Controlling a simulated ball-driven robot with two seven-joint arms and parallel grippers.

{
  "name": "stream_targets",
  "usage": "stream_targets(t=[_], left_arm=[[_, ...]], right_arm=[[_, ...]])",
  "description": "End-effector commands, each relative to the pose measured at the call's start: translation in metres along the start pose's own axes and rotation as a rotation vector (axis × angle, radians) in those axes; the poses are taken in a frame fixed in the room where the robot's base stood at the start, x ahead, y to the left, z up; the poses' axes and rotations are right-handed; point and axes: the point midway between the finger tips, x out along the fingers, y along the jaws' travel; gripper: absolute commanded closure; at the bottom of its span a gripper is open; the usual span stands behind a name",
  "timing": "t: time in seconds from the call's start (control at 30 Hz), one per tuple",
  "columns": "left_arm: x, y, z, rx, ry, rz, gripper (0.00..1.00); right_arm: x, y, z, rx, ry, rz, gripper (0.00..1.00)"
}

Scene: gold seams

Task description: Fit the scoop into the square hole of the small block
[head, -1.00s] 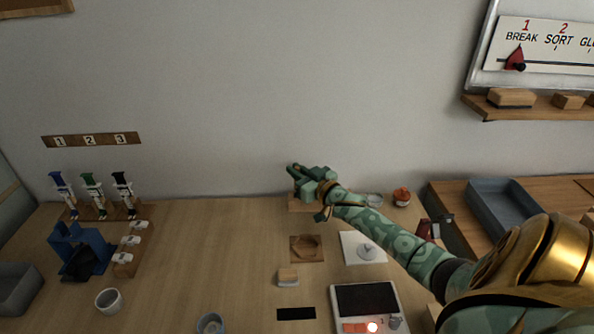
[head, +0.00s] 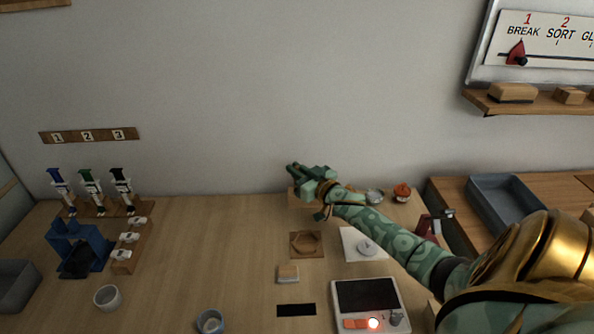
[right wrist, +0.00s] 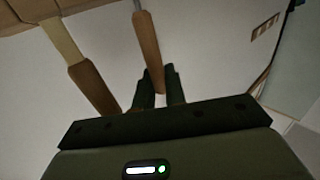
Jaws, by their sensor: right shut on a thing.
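My right gripper (head: 300,172) is at the back of the bench, above a low wooden block (head: 296,201) by the wall. In the right wrist view my right gripper (right wrist: 160,78) is shut on a brown wooden handle with a thin metal shaft, which I take for the scoop (right wrist: 148,48). Its far end is cut off by the frame top. A second wooden-handled tool (right wrist: 92,88) is beside it, apart from the fingers. A wooden piece (right wrist: 28,14) fills the upper left corner there. No square hole can be made out. My left gripper is not in view.
A hexagonal wooden tray (head: 307,244), a small block (head: 288,273), a white pad (head: 352,243) and a scale (head: 365,296) lie in front. A cup (head: 108,298) and a blue holder (head: 76,246) stand left. The bench's middle left is clear.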

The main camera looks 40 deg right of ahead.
Motion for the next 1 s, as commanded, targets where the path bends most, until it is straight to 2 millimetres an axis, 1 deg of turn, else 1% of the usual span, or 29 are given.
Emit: stream_targets(t=[0.7, 1.0], left_arm=[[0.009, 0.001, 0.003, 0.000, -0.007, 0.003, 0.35], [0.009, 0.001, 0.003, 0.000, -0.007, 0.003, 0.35]], right_arm=[[0.000, 0.000, 0.017, 0.000, 0.000, 0.000, 1.00], [0.000, 0.000, 0.017, 0.000, 0.000, 0.000, 1.00]])
